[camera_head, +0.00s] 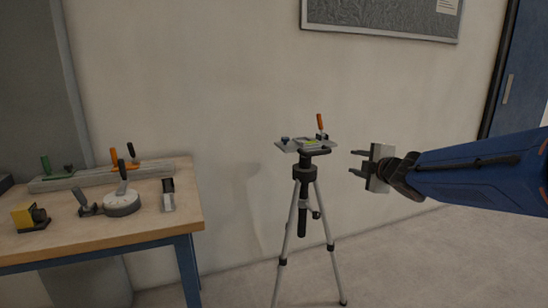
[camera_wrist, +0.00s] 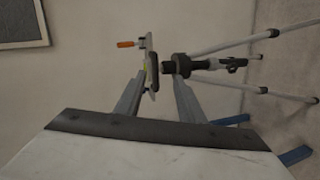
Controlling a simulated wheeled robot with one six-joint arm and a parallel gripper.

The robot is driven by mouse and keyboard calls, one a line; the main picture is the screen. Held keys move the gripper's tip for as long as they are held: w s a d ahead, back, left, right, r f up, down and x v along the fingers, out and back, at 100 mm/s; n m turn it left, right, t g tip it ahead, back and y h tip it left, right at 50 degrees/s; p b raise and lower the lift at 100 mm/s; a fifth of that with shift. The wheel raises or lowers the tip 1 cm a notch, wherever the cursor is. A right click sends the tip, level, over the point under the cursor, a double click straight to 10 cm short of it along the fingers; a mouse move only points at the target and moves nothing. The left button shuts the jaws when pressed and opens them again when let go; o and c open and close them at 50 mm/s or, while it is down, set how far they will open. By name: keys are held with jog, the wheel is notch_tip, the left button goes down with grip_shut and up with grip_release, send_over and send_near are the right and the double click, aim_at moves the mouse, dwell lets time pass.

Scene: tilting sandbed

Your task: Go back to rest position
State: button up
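My gripper (camera_head: 359,163) is at the end of my blue arm, which reaches in from the right edge of the head view. Its two fingers stand apart with nothing visible between them. In the wrist view the open fingers (camera_wrist: 158,98) point toward the tripod head. The gripper is just right of a tripod (camera_head: 304,172) in the head view, apart from it as far as I can tell. On the tripod is a small plate (camera_head: 290,145) with an orange-handled clamp (camera_head: 320,124) and a yellow-green piece. The plate shows sideways in the wrist view (camera_wrist: 152,75).
A wooden workbench (camera_head: 180,222) with blue legs stands at the left. It holds clamps, a round grey base (camera_head: 122,204) and a yellow block (camera_head: 24,217). A framed board (camera_head: 385,33) hangs on the wall. A blue door (camera_head: 522,75) is at the right. Floor right of the tripod looks clear.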

jog(key=s+d+f+m+g+h, duration=0.2)
jog(key=s+d+f+m, duration=0.1)
jog(key=s+m, duration=0.4)
jog(key=s+d+f+m+g+h, duration=0.2)
jog(key=s+f+m+h, duration=0.15)
jog(key=s, duration=0.65)
jog(key=s+a+f+m+g+y, duration=0.1)
jog(key=s+a+f+m+g, duration=0.1)
jog(key=s, duration=0.5)
jog(key=s+a+f+m+g+y, duration=0.1)
jog(key=s+a+f+m+g, duration=0.1)
jog(key=s+f, duration=0.3)
jog(key=s+a+f+m+g+y, duration=0.1)
jog(key=s+f+m+g, duration=0.1)
jog(key=s, duration=0.7)
jog(key=shift+s+a+f+m, duration=0.15)
jog(key=shift+a+f+m, duration=0.25)
jog(key=shift+f+m, duration=0.45)
